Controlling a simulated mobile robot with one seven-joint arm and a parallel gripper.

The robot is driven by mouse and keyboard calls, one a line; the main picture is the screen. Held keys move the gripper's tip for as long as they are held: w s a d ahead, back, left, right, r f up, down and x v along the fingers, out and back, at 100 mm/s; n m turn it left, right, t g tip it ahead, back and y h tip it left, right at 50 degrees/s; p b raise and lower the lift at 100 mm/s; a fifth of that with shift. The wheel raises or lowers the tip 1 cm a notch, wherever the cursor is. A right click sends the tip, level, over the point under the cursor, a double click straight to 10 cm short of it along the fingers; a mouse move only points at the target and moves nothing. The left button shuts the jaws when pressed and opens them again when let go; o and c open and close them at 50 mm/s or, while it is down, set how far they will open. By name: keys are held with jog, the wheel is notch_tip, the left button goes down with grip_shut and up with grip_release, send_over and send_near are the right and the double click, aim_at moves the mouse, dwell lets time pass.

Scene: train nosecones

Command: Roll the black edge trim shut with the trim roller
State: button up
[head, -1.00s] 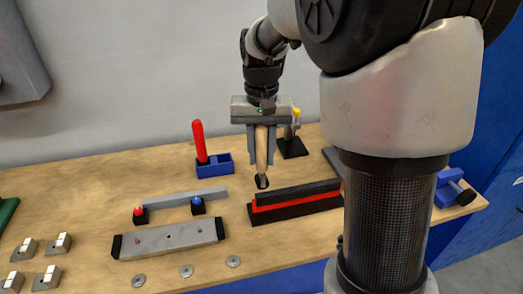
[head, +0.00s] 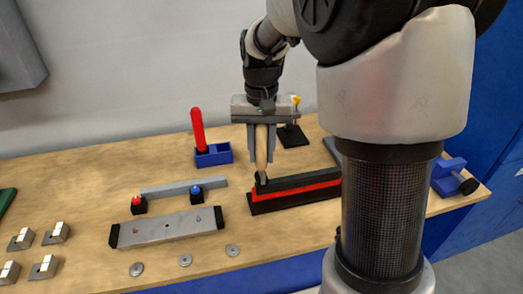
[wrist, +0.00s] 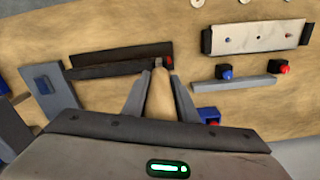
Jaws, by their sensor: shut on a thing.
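My gripper (head: 261,160) points down, shut on the wooden handle of the trim roller (head: 261,147). The handle (wrist: 159,97) shows between both fingers in the wrist view. The roller's dark lower end (head: 261,178) overlaps the left end of the black edge trim (head: 305,182); I cannot tell whether it presses on it. The trim lies lengthwise above a red strip (head: 300,191) on a long black base. In the wrist view the trim (wrist: 110,69) runs left from the roller, with a bit of red at its right end.
A blue holder (head: 214,158) with a red-handled tool (head: 198,130) stands behind left. A grey bar (head: 170,189), red and blue buttons and a grey plate (head: 170,229) lie left. Several metal blocks and washers lie farther left and in front. A blue clamp-like part (head: 450,178) sits right.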

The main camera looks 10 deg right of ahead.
jog(key=shift+f, duration=0.1)
dwell(0.3)
jog(key=shift+d, duration=2.8)
jog(key=shift+d+p, duration=0.35)
jog(key=shift+d, duration=1.1)
jog(key=shift+d, duration=1.4)
jog(key=shift+d+p, duration=0.3)
jog(key=shift+d, duration=1.1)
